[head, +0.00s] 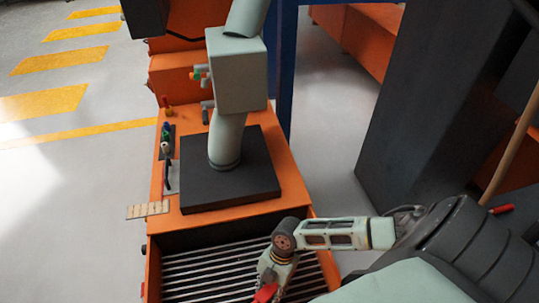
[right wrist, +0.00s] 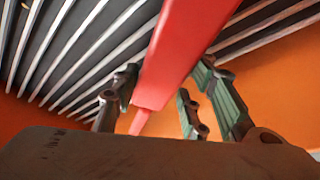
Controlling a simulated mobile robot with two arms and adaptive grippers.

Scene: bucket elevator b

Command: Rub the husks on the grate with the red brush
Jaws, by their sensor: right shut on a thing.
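My right gripper (head: 274,274) is over the grate (head: 200,270) in the front of the orange machine. It is shut on the red brush (head: 266,292). In the right wrist view the red brush (right wrist: 178,55) runs between the fingers (right wrist: 160,105) and extends out over the metal bars of the grate (right wrist: 75,45). I cannot tell whether the brush touches the bars. A tiny pale yellow speck (right wrist: 223,74) between the bars may be a husk; no others can be made out. My left gripper is out of view.
Behind the grate, a pale green machine column (head: 236,75) stands on a dark plate (head: 255,185) on the orange top. Small tools (head: 166,140) lie at its left. A dark grey pillar (head: 430,110) stands at the right. Grey floor (head: 60,230) is clear at the left.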

